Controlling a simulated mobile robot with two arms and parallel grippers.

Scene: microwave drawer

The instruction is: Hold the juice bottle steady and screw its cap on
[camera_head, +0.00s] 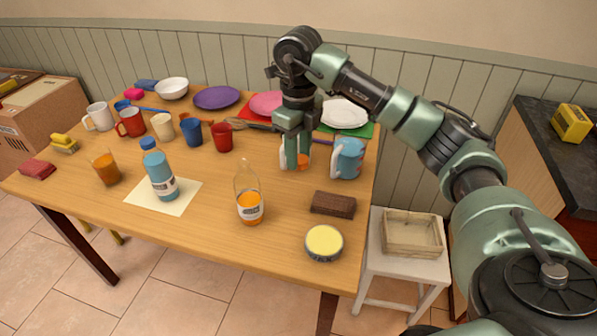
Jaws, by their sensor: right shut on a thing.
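The juice bottle (249,207) is clear, with orange juice in its lower part and a white label. It stands upright and open-topped near the front middle of the table. My right gripper (296,160) points down behind and to the right of the bottle, apart from it. It is shut on a small orange thing (303,162) that looks like the cap, partly hidden by the fingers. My left gripper is not in view.
On the table (205,240), a light blue mug (347,158) stands close right of my right gripper. A brown block (333,204) and a yellow-topped tin (324,243) lie right of the bottle. A blue bottle (160,178) stands on paper at left. Several cups stand farther back.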

